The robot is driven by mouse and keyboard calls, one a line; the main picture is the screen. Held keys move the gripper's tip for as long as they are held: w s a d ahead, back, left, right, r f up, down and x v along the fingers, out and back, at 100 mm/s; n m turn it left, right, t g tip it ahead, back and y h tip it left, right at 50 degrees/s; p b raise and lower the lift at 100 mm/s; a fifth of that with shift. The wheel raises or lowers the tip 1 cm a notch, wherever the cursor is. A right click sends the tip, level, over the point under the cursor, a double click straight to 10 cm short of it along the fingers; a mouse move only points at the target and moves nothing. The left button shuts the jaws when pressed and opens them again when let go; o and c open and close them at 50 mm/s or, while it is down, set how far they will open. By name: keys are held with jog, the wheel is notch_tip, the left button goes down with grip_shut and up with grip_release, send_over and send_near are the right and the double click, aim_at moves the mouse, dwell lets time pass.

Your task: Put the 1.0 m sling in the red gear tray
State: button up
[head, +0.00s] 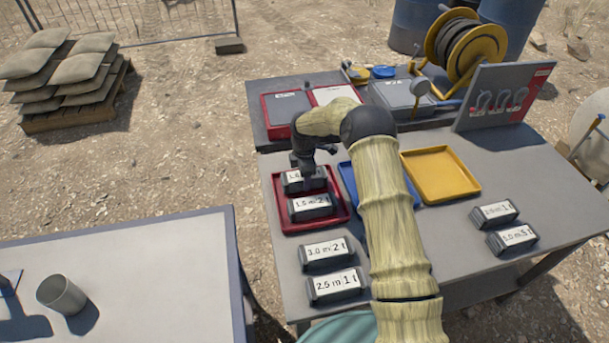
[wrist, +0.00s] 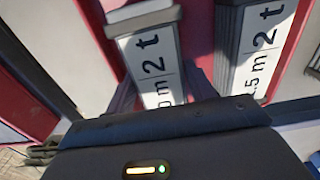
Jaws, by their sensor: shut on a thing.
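The red gear tray (head: 284,223) lies at the left side of the table and also shows in the wrist view (wrist: 200,40). In it, the 1.0 m sling (head: 292,186), a dark bundle with a white label, sits under my gripper (head: 309,174). In the wrist view my gripper is shut on this sling (wrist: 152,60); its label reads "m 2 t", the first digits partly hidden. The 1.5 m 2 t sling (head: 310,207) lies beside it in the tray, apart from the fingers (wrist: 265,40). I cannot tell whether the held sling touches the tray floor.
Two more slings (head: 494,213) (head: 512,238) lie at right. Cases (head: 287,107) stand behind.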

jog(key=shift+f+b, duration=0.3)
jog(key=shift+f, duration=0.2)
dwell(0.4)
jog(key=o, duration=1.4)
jog(key=shift+f, duration=0.1)
notch_tip(320, 180, up, 18)
jog(key=b, duration=0.1)
jog(key=shift+f+b, duration=0.25)
jog(key=shift+b, duration=0.1)
